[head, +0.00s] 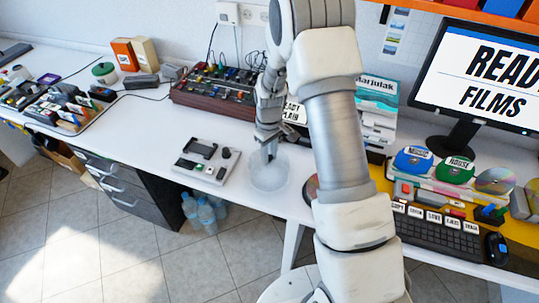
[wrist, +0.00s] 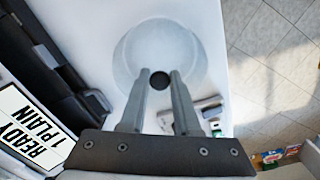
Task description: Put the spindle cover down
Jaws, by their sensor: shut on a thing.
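The spindle cover (head: 268,179) is a round, clear, frosted cover with a dark knob on top. In the head view it is at the white table's front edge, right of a small grey device. My gripper (head: 270,156) points down over it and is shut on its knob. In the wrist view the two fingers (wrist: 160,82) pinch the black knob, and the pale round cover (wrist: 158,42) spreads out beyond them. The cover looks upright and at or close to table height; I cannot tell whether its rim touches the table.
The grey device (head: 205,161) stands just left of the cover. A wooden rack with a control panel (head: 222,94) is behind. A keyboard (head: 436,232), labelled discs (head: 412,160) and a monitor (head: 482,75) are to the right. The table (head: 150,125) is bare left of the device.

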